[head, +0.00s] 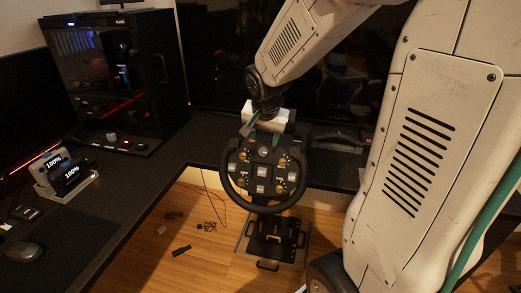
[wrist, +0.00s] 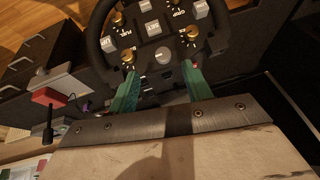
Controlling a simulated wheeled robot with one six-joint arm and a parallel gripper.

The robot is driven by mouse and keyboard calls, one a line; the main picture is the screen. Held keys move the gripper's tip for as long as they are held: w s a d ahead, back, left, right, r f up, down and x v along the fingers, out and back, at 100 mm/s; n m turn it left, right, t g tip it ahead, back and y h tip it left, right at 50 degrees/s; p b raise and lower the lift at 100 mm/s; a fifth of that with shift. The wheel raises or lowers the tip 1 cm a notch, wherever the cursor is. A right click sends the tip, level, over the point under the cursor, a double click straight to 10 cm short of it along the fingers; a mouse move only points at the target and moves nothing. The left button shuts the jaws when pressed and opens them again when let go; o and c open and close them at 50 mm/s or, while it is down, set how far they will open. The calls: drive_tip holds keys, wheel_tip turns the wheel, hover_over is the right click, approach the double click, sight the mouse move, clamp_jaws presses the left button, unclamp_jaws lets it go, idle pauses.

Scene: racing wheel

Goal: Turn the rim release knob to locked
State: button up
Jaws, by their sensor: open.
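The racing wheel (head: 225,187) is black, with a button panel (head: 262,172) of grey buttons and several gold knobs. It stands at the desk edge in the middle of the head view and fills the top of the wrist view (wrist: 104,62). I cannot tell which part is the rim release knob, or its setting. My gripper (head: 261,138) is open and empty at the top of the wheel. In the wrist view my gripper's green fingers (wrist: 160,76) are spread apart, pointing at the wheel's top rim area. I cannot tell whether they touch it. The wheel's back is mostly hidden.
A dark desk (head: 180,150) runs behind and left of the wheel. A PC case (head: 118,75), charging dock (head: 65,178) and mouse (head: 25,250) are on the left. Pedals (head: 270,240) lie on the wooden floor below. A red-headed item (wrist: 47,97) shows left in the wrist view.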

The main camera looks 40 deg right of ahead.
sight(263, 151)
drive_tip(key=shift+m, duration=0.3)
drive_tip(key=x, duration=0.9)
drive_tip(key=shift+w+d+r, duration=0.1)
drive_tip(key=shift+w+d, duration=0.25)
drive_tip(key=shift+w, duration=0.05)
drive_tip(key=c, duration=1)
